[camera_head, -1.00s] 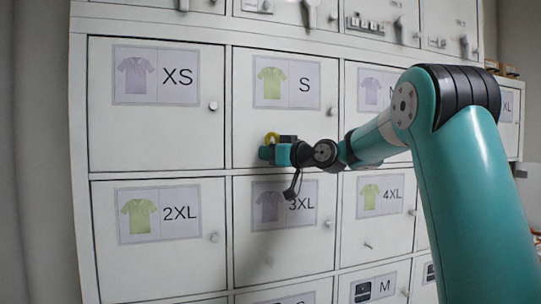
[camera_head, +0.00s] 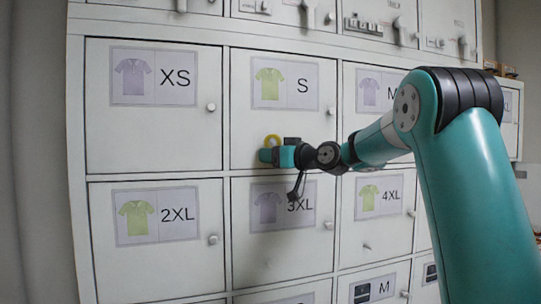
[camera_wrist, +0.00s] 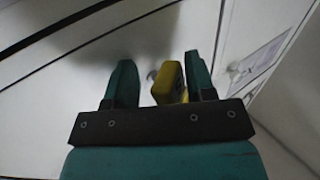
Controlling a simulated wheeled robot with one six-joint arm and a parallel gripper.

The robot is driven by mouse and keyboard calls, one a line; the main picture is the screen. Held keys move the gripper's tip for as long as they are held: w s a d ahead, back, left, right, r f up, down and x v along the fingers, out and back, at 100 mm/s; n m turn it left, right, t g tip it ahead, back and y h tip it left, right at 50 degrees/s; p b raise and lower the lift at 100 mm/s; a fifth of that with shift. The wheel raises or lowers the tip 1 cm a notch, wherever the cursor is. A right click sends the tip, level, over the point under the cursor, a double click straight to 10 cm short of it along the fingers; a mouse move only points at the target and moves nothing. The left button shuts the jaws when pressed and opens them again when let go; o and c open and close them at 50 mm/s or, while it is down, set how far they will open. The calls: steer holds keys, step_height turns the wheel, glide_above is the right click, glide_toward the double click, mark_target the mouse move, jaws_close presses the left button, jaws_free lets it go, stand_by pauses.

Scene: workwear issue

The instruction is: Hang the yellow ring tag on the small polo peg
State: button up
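The yellow ring tag (camera_head: 272,140) shows just above my gripper (camera_head: 266,155), in front of the lower part of the S polo door (camera_head: 250,125). In the wrist view the yellow ring tag (camera_wrist: 169,83) is between the fingers of my gripper (camera_wrist: 160,82), close beside the right finger, with a clear gap to the left finger. The fingers are apart. A small pale round shape (camera_wrist: 152,75), perhaps the peg, shows left of the tag. In the head view no peg shows on the S door near my gripper. I cannot tell whether the tag is on it.
Doors marked XS (camera_head: 150,130), 2XL (camera_head: 150,265), 3XL (camera_head: 285,245) and 4XL (camera_head: 385,225) surround the S door. The S door's knob (camera_head: 332,111) sticks out at right. A small peg (camera_head: 366,246) stands on the 4XL door. Switches and hooks line the top.

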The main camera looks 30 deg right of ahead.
steer(key=b+v, duration=0.8)
steer(key=v, duration=0.9)
steer(key=a+f+n+g+y, duration=0.1)
steer(key=a+f+g, duration=0.3)
steer(key=a+f, duration=0.45)
steer(key=a+f+g+y, duration=0.2)
steer(key=a+f+g, duration=0.3)
steer(key=a, duration=0.7)
steer(key=s+a+f+n+g+h, duration=0.1)
steer(key=s+a+f+g, duration=0.3)
steer(key=s+f, duration=0.4)
steer(key=s+a+f+n+g+h, duration=0.2)
steer(key=s+a+f+g, duration=0.2)
steer(key=s, duration=0.9)
steer(key=x, duration=0.6)
steer(key=shift+s+a, duration=0.2)
steer(key=shift+a, duration=0.2)
steer(key=shift+r, duration=0.15)
